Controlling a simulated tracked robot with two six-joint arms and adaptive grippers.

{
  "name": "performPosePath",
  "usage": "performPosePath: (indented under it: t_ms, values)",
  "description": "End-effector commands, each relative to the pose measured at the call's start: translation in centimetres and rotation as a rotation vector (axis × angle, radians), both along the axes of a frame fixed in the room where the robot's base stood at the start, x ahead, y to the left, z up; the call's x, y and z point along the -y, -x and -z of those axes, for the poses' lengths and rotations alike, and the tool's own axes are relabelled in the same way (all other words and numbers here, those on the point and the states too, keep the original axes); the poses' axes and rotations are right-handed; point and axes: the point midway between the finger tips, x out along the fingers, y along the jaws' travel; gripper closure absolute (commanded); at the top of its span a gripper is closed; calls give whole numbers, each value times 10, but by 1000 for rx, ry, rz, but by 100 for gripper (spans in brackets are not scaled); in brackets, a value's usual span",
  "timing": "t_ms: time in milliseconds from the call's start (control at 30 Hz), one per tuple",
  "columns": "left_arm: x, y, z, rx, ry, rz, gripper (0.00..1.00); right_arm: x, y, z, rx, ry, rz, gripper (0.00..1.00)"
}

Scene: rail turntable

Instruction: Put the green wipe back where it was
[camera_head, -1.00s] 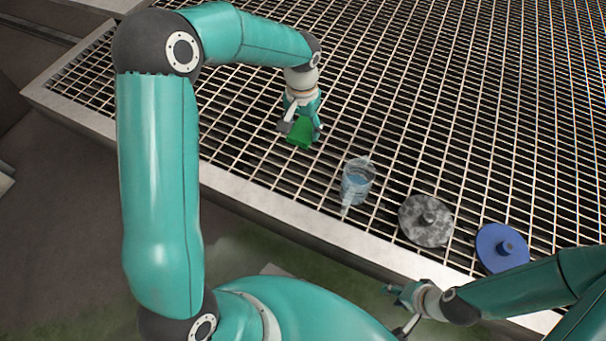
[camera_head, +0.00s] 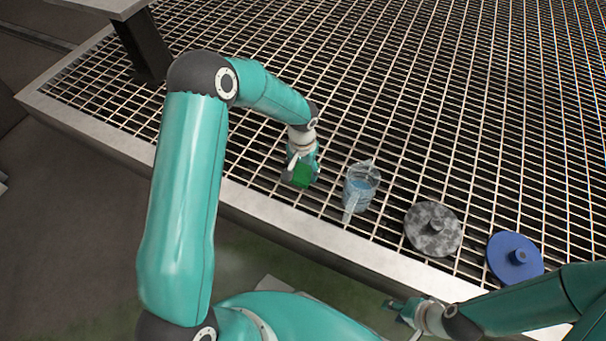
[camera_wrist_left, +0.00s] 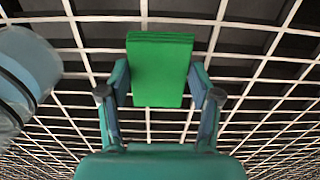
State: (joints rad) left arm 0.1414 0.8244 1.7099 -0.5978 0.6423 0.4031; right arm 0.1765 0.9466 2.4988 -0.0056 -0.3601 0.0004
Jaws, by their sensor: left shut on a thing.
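The green wipe (camera_head: 301,177) is a small folded green block. My left gripper (camera_head: 298,174) is shut on it above the metal grating, left of the clear jug. In the left wrist view the wipe (camera_wrist_left: 160,70) stands out between the two fingers of the left gripper (camera_wrist_left: 160,92). I cannot tell exactly how high it is above the grating. My right gripper (camera_head: 402,312) is at the bottom, in front of the grating's near edge. Its fingers are small in the head view and I cannot tell whether they are open.
A clear jug (camera_head: 361,188) with bluish liquid stands on the grating (camera_head: 440,100) close to the right of the left gripper. A grey mottled disc (camera_head: 433,229) and a blue disc (camera_head: 514,257) with knobs lie further right. The grating behind is free.

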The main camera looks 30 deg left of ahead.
Motion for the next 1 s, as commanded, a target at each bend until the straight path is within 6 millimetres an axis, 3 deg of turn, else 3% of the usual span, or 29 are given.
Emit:
performPosePath:
  t_ms: [100,467,500,600,1000]
  values:
    - [0,0,16,0,1,-2,64,0,0,6,0,0,0,60]
    - [0,0,20,1,1,-2,64,0,0,9,0,0,0,60]
    - [0,0,18,1,1,-2,30,0,0,7,0,0,0,60]
    - [0,0,18,0,1,-2,13,0,0,7,0,0,0,60]
    - [-1,0,15,1,1,-3,11,0,0,4,0,0,0,60]
